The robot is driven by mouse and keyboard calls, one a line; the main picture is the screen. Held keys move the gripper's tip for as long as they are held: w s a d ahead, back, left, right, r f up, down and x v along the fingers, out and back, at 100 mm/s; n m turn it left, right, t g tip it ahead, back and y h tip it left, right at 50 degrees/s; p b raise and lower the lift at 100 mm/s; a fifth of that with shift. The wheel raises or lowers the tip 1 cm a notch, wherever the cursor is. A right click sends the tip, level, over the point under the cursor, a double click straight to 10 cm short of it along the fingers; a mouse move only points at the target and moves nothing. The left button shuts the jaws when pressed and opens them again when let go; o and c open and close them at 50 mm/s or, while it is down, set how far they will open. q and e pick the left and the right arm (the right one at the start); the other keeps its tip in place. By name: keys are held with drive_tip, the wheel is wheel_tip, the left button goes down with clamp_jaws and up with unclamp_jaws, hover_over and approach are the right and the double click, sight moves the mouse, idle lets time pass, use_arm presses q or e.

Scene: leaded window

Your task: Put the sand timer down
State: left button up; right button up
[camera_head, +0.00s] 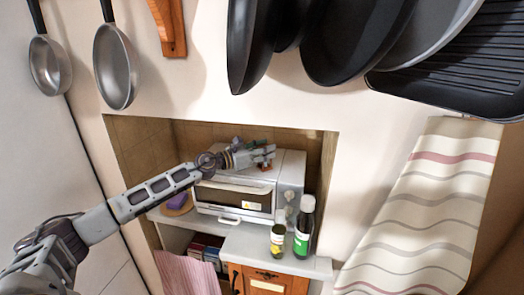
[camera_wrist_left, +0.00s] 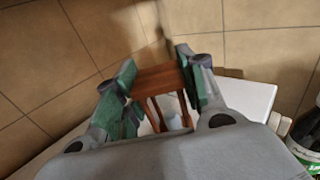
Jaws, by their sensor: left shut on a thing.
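My left gripper (camera_head: 262,157) reaches in from the left over the top of the white toaster oven (camera_head: 291,166). It is shut on the sand timer (camera_wrist_left: 158,78), which has a reddish-brown wooden end and thin wooden posts. In the left wrist view the timer sits between the green-grey fingers of the gripper (camera_wrist_left: 155,68). In the head view only a small reddish part of the timer (camera_head: 264,168) shows beside the fingers. I cannot tell whether its lower end touches the oven top. My right gripper is not in view.
The oven stands in a tiled wall niche. A dark bottle with a green label (camera_head: 303,230) and a smaller jar (camera_head: 277,241) stand in front, at the right. Pans (camera_head: 350,40) hang above; a striped towel (camera_head: 425,210) hangs right.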

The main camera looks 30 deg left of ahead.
use_arm(q)
drive_tip(key=shift+d+r, duration=0.1)
drive_tip(key=shift+d, duration=0.1)
drive_tip(key=shift+d+r, duration=0.1)
drive_tip(key=shift+d, duration=0.1)
drive_tip(key=shift+f, duration=0.2)
drive_tip(key=o, duration=0.7)
drive_tip(key=shift+a, duration=0.1)
drive_tip(key=o, duration=0.3)
drive_tip(key=shift+a, duration=0.1)
drive_tip(key=shift+r, duration=0.15)
drive_tip(key=shift+s+a+b, duration=0.2)
drive_tip(key=shift+s+b, duration=0.1)
drive_tip(key=shift+s, duration=0.15)
drive_tip(key=shift+s+a+b, duration=0.35)
drive_tip(key=shift+s+b, duration=0.05)
drive_tip(key=shift+s, duration=0.2)
drive_tip(key=shift+b+v, duration=0.55)
drive_tip(key=shift+v, duration=0.35)
drive_tip(key=shift+s+a+b, duration=0.35)
drive_tip(key=shift+s+b, duration=0.05)
drive_tip(key=shift+s, duration=0.1)
drive_tip(key=shift+s+a+b, duration=0.2)
drive_tip(key=shift+s+b, duration=0.1)
drive_tip(key=shift+s, duration=0.15)
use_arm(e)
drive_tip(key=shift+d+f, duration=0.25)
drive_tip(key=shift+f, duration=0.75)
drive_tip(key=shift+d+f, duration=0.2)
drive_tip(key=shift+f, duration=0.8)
